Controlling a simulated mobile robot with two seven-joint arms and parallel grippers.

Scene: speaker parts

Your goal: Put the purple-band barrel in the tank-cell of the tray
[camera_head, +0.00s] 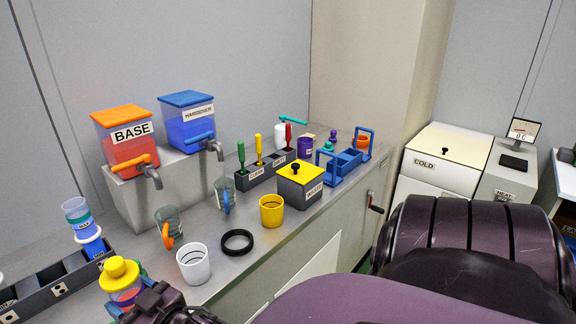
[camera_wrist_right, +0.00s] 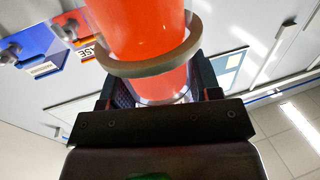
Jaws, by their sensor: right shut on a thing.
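My right gripper (camera_head: 150,298) is at the lower left of the head view, beside a yellow-topped barrel (camera_head: 122,283) with a clear, reddish body. In the right wrist view my right gripper (camera_wrist_right: 155,92) is shut on an orange-red barrel (camera_wrist_right: 148,35) with a tan-looking ring around it; no purple band shows. The dark tray (camera_head: 52,293) lies at the lower left, partly cut off, with several cells; I cannot read which is the tank-cell. A clear barrel with a teal band and blue lower part (camera_head: 80,217) stands at its back. My left gripper is not in view.
White (camera_head: 193,266) and yellow (camera_head: 271,211) cups, a black ring (camera_head: 237,242) and two handled jugs stand on the grey bench. BASE (camera_head: 128,150) and HARDENER (camera_head: 190,130) dispensers are behind. A yellow-lidded box (camera_head: 302,183) and blue carrier (camera_head: 345,162) stand further right.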

